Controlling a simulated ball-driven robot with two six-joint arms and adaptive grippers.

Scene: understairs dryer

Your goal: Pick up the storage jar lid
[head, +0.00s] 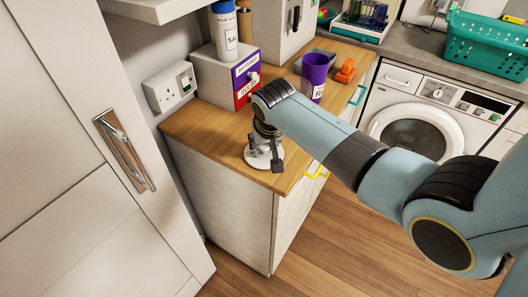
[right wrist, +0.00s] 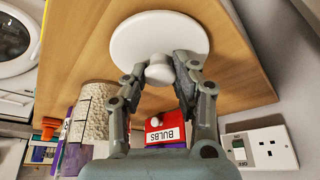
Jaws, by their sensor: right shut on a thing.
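The storage jar lid is a round white disc with a white knob. In the right wrist view the lid (right wrist: 160,30) shows against the wooden counter, its knob between my fingertips. My right gripper (right wrist: 163,68) is shut on the knob. In the head view the lid (head: 257,159) is at the near end of the counter, partly hidden by my right gripper (head: 267,150) above it. I cannot tell whether the lid touches the counter. My left gripper is in neither view.
Behind stand a small drawer unit (head: 247,82) with purple and red fronts, a salt container (head: 226,38) and a purple cup (head: 314,75). An orange object (head: 345,71) lies beyond the cup. A wall socket (head: 170,88) is at the left. The counter (head: 205,128) left of the lid is clear.

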